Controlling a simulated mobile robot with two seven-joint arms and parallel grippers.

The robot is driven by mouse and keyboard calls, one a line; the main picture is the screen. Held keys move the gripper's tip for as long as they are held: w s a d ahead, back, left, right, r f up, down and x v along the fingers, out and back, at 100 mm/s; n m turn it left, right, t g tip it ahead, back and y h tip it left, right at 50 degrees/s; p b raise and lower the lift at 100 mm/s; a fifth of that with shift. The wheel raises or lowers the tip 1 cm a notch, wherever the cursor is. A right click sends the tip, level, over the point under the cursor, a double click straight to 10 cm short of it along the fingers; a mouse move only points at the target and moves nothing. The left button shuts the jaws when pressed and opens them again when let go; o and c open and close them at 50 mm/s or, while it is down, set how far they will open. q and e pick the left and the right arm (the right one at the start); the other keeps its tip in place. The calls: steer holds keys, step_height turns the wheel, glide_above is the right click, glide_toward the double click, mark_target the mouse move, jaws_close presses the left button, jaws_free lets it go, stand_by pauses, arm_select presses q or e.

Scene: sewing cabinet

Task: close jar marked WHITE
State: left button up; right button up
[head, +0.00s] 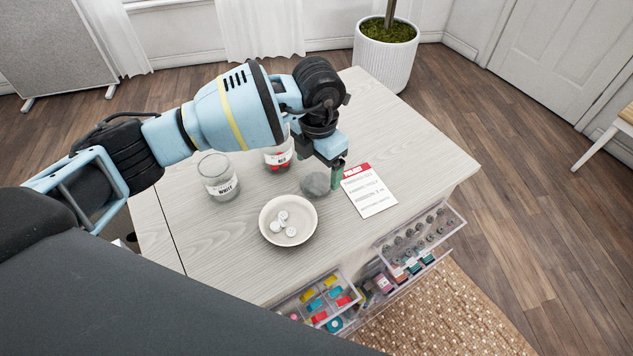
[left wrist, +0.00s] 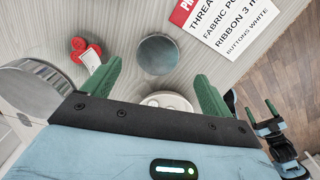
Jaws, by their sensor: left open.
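The glass jar marked WHITE (head: 218,180) stands upright on the table at the left in the head view. Its top looks open and I see no lid on it. A grey round lid-like disc (head: 316,184) lies on the table, and it also shows in the left wrist view (left wrist: 158,54). My left gripper (head: 334,172) is over the table beside this disc. Its green fingers (left wrist: 155,90) are spread with the disc ahead of them, not held. A blue and black part, seemingly my right gripper (left wrist: 262,115), shows at the right edge of the left wrist view.
A white bowl (head: 265,228) with several white buttons is in front. A printed card (head: 370,192) lies to the right. Open drawers (head: 420,240) stick out at the front.

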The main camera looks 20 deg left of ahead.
mark_target(316, 183)
arm_select(q)
steer(key=shift+f, duration=0.1)
step_height(316, 183, down, 5)
steer(key=shift+a+r, duration=0.1)
steer(key=shift+a, duration=0.05)
stand_by(0.3)
steer(key=c, duration=1)
